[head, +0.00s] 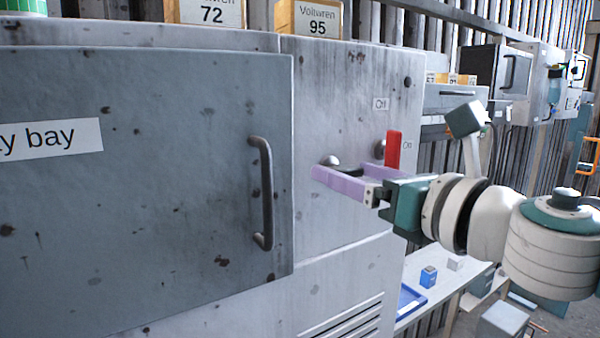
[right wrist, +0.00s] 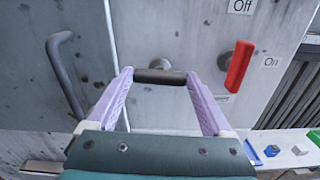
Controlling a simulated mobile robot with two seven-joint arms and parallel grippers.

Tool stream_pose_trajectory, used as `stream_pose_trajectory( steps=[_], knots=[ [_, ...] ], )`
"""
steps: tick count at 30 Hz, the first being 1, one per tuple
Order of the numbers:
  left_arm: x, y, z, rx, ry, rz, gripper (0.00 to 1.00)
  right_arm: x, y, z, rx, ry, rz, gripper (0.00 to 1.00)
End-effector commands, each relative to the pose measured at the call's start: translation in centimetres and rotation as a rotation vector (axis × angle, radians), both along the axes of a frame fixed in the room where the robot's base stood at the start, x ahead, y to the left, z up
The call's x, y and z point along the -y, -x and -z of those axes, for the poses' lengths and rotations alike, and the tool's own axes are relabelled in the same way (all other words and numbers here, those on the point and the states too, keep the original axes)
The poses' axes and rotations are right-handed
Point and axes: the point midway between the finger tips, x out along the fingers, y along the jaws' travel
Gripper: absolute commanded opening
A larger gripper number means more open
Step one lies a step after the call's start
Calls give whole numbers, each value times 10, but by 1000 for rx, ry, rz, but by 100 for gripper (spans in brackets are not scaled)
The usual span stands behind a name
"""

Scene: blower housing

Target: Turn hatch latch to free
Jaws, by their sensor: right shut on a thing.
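The hatch latch is a short dark bar (right wrist: 160,77) on a round metal boss, on the grey housing panel (head: 340,90) just right of the hatch door (head: 190,150). The bar lies about level in the right wrist view, and its dark edge shows in the head view (head: 347,170). My right gripper (right wrist: 160,75) has its lilac fingers at the bar's two ends and is shut on it; it also shows in the head view (head: 340,173). The hatch door looks closed and carries a dark handle (head: 265,195). My left gripper is not in view.
A red lever (head: 393,150) stands close right of my right gripper, beside the Off (head: 380,104) and On labels. Numbered boxes (head: 310,20) stand on top of the housing. A bench (head: 445,283) with a blue block (head: 428,276) is at the lower right.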

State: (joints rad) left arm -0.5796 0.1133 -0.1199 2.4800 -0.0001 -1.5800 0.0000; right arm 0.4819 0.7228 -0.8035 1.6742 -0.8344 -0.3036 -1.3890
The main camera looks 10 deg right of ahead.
Motion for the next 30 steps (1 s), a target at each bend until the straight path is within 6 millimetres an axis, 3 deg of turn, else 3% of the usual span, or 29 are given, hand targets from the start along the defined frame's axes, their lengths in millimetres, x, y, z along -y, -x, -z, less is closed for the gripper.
stream_pose_trajectory(
  steps=[30],
  knots=[
    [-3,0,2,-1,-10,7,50,2,-1,1,-311,-862,-2,29]
  ],
)
